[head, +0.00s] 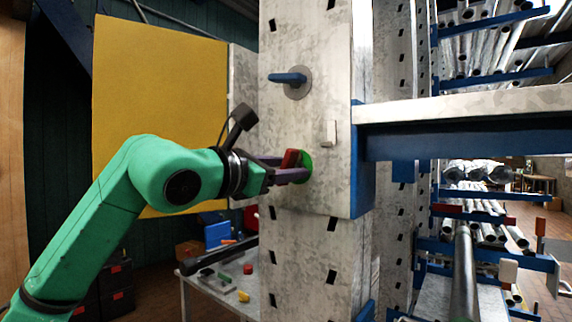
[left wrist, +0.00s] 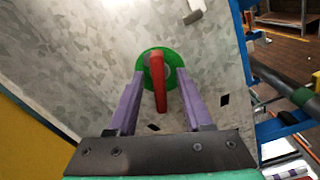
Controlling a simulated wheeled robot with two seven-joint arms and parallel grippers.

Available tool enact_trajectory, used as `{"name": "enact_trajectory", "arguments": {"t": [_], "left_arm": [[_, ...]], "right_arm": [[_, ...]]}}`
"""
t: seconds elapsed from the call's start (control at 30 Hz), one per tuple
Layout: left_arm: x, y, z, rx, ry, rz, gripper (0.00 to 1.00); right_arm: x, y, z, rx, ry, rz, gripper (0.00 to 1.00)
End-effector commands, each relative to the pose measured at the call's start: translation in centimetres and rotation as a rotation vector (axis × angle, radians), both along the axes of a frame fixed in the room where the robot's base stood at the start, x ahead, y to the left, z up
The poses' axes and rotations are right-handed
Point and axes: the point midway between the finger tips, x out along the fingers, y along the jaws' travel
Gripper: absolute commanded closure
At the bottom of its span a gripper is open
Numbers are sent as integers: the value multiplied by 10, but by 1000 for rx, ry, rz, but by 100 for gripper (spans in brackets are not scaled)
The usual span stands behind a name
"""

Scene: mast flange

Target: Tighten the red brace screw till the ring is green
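The red brace screw (head: 291,158) has a bar-shaped red handle and sits on the grey mast plate (head: 303,120). The ring (head: 308,167) around its base is green; the ring also shows green in the left wrist view (left wrist: 145,66). My left gripper (head: 294,168) is at the screw, its purple fingers pointing at the plate. In the left wrist view the red handle (left wrist: 158,85) stands between the two fingers, with a gap on each side. The handle points roughly downward there. My left gripper is open around it. My right gripper is not in view.
A blue handle (head: 288,79) on a round grey disc is above the screw. A small pale block (head: 329,133) sticks out right of it. A beam (head: 470,125) runs right from the mast. A yellow panel (head: 160,100) stands behind my left arm.

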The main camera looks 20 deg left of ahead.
Motion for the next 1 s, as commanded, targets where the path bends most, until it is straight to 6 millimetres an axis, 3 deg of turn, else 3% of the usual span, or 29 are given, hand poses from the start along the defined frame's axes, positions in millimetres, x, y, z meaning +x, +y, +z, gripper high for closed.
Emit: {"name": "enact_trajectory", "arguments": {"t": [0.27,0.63,1.0], "left_arm": [[-2,1,0,-4,-1,0,51],[-45,18,-1,-5,-1,0,51],[-47,18,1,-5,0,-1,51]], "right_arm": [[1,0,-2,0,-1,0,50],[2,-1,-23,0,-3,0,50],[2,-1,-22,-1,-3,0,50]]}}
